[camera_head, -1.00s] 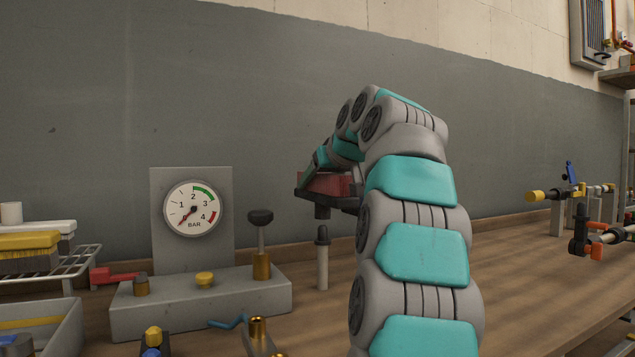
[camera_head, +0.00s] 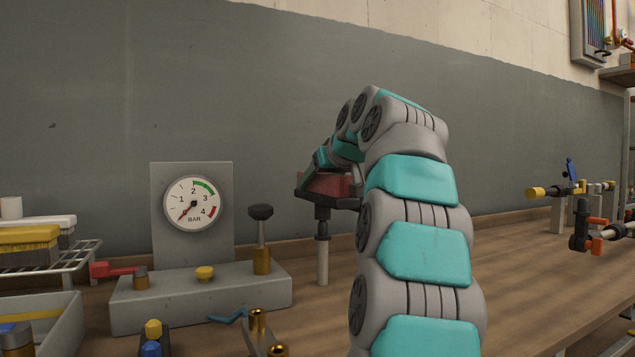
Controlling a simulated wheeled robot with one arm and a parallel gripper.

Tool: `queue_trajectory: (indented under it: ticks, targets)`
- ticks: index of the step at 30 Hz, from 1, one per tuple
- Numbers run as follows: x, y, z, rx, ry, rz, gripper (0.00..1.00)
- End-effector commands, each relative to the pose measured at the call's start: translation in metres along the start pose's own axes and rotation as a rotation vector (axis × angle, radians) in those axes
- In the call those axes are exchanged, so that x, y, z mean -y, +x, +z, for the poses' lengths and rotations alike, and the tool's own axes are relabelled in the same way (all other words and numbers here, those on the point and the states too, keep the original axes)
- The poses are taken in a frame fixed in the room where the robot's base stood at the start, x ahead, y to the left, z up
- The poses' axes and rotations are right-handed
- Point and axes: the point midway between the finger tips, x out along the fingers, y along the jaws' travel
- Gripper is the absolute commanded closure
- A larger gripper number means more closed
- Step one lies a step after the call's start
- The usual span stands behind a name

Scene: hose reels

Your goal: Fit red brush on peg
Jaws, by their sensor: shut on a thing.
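The red brush (camera_head: 326,184) is in my gripper (camera_head: 329,192), in the middle of the view and partly hidden by my arm. My gripper is shut on it. A short dark socket (camera_head: 322,212) hangs below the brush. The peg (camera_head: 322,260), a pale upright post with a dark top, stands on the bench directly under the socket. The socket's lower end meets or overlaps the peg's dark tip in this view. I cannot tell whether the tip is inside it.
A pressure gauge (camera_head: 193,203) on a grey block stands left of the peg, with a black-knobbed brass post (camera_head: 261,240) close by. A wire rack with a yellow brush (camera_head: 28,240) is at far left. Pipe fittings (camera_head: 581,225) stand at right. Brass fittings (camera_head: 258,322) lie in front.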

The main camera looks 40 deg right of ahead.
Motion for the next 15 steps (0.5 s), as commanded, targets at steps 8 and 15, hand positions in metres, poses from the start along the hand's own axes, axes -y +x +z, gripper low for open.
queue_trajectory:
  ticks: [8,15]
  targets:
    - [0.0001,0.0030,0.0059,-0.001,0.000,0.000,1.00]
    - [0.0001,0.0053,0.0104,-0.002,-0.001,0.000,1.00]
